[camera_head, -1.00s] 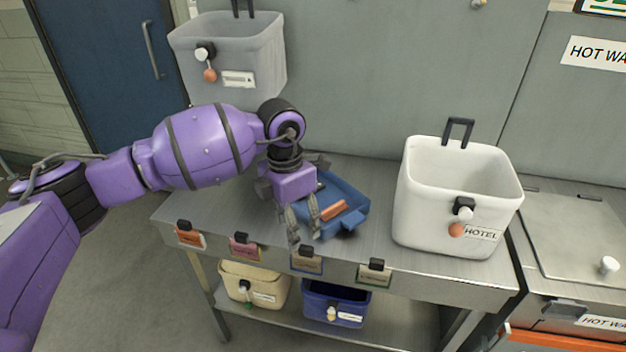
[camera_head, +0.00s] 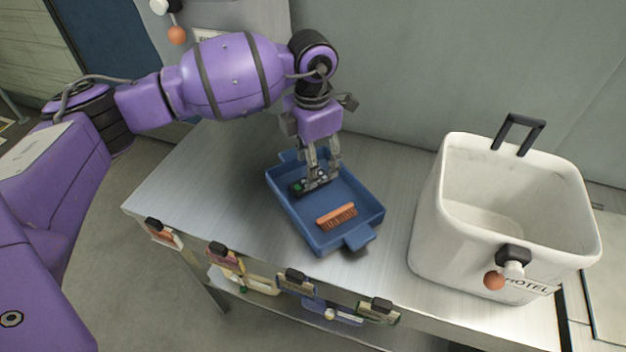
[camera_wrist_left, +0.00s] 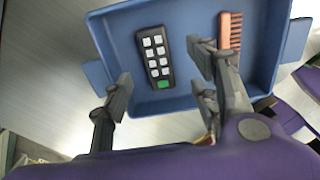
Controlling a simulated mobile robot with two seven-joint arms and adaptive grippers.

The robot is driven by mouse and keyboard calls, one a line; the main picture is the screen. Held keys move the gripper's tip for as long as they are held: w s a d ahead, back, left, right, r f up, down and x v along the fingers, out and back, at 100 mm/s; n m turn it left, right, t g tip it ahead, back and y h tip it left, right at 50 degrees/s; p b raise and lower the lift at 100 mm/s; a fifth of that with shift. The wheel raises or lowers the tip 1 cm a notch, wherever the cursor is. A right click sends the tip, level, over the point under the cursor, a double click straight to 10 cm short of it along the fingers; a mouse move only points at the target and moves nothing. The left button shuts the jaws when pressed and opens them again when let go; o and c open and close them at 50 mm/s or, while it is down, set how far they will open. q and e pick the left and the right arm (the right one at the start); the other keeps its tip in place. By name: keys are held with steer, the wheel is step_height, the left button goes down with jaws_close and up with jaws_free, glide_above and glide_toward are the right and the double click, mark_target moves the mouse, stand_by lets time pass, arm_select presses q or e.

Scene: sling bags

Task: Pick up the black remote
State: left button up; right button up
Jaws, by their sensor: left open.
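The black remote (camera_wrist_left: 155,57) has pale buttons and one green button. It lies in the blue tray (camera_wrist_left: 118,22), and in the head view the remote (camera_head: 298,188) shows at the tray's far left part, partly behind the fingers. My left gripper (camera_head: 321,178) points down over the tray (camera_head: 352,239). In the left wrist view its open fingers (camera_wrist_left: 160,90) stand apart on either side of the remote, with nothing visible held between them. I cannot tell how far above the remote the fingertips are. My right gripper is in no view.
An orange brush (camera_head: 337,216) lies in the same tray, close to the fingers; it also shows in the left wrist view (camera_wrist_left: 230,30). A white bag (camera_head: 440,245) stands to the right. The metal table (camera_head: 190,190) is clear left of the tray.

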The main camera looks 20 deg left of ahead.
arm_select(q)
steer(key=shift+f, duration=0.55)
steer(key=f+b, duration=0.2)
steer(key=f, duration=0.2)
steer(key=shift+w+f+b, duration=0.2)
steer(key=shift+b, duration=0.2)
steer(key=shift+r, duration=0.15)
steer(key=shift+c, duration=0.5)
steer(key=c, duration=1.1)
steer(key=shift+c, duration=0.2)
